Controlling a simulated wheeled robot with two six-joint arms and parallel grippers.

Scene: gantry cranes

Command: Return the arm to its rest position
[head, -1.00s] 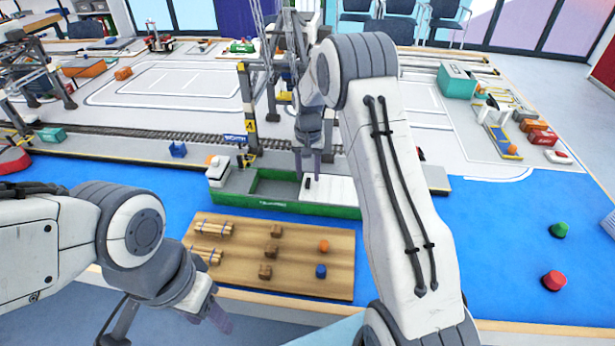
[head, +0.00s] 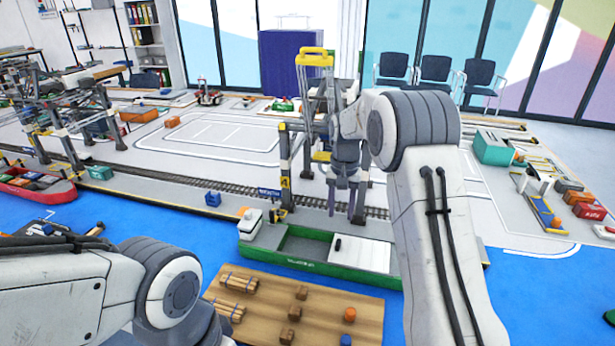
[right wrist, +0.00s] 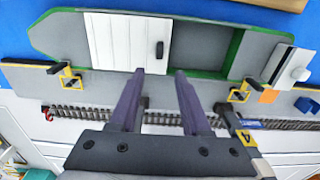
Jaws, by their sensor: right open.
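My right gripper (head: 345,203) is in the middle of the head view, in front of the gantry crane and above the quay edge near the green ship (head: 300,255). Its two purple fingers are apart with nothing between them; the right wrist view (right wrist: 160,95) also shows this. The ship's white hatch cover (right wrist: 128,42) lies beyond the fingertips there. My right arm reaches up from the lower right and bends at the elbow. My left arm comes in at the lower left of the head view; its gripper is out of the frame.
A wooden board (head: 270,310) with log bundles and small blocks lies in front of the ship. A gantry crane with a yellow top (head: 316,58) stands close behind my right gripper. A red ship (head: 35,188) is at the left. A teal container (head: 495,148) is at the right.

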